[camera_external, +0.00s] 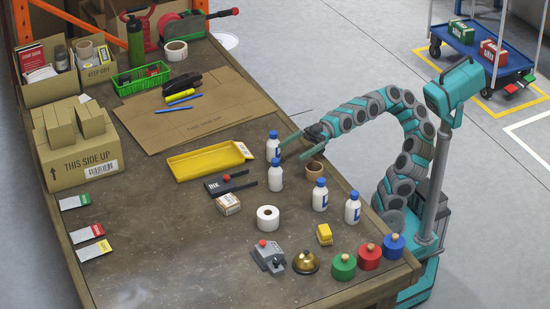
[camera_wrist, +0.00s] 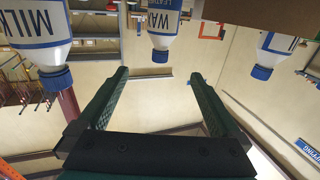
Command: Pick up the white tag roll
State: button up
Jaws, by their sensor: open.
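A white roll (camera_external: 268,217) with a hollow core stands on the workbench, right of its middle, in the external view; I take it for the tag roll. Another pale roll (camera_external: 176,50) lies at the back of the bench; I cannot tell its kind. My gripper (camera_external: 291,149) is open and empty, above the bench's right edge near the bottles, behind and apart from the white roll. In the wrist view, my gripper (camera_wrist: 159,73) shows its two fingers spread, with nothing between them. The white roll does not show in the wrist view.
White bottles with blue caps (camera_external: 320,195) stand between my gripper and the roll's right side. A small box (camera_external: 228,204) and a black device (camera_external: 228,184) sit left of the roll. A bell (camera_external: 305,262) and colored weights (camera_external: 369,256) are in front.

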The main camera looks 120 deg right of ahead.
notch_tip(320, 180, up, 11)
jog(key=w+d+n+g+h+p, duration=0.25)
jog(key=w+n+h, duration=0.3)
jog(key=w, duration=0.35)
jog(key=w+d+n+g+h+p, duration=0.1)
jog(key=w+d+n+g+h, duration=0.3)
jog(key=w+n, duration=0.4)
jog(key=w+a+r+n+g+h+p, duration=0.1)
jog(key=a+n+h, duration=0.1)
jog(key=a, duration=0.4)
jog(key=w+a+r+n+h+p, duration=0.1)
jog(key=a+r+n+h, duration=0.15)
jog(key=a, duration=0.45)
jog(key=s+a+f+n+h+p, duration=0.1)
jog(key=s+a+f+n, duration=0.1)
jog(key=a, duration=0.5)
jog(key=s+a+f+n+p, duration=0.1)
jog(key=s+a+n, duration=0.1)
jog(key=a, duration=0.6)
jog(key=shift+s+a+f+n+h, duration=0.3)
jog(key=shift+s+f+h, duration=0.1)
jog(key=shift+s, duration=0.25)
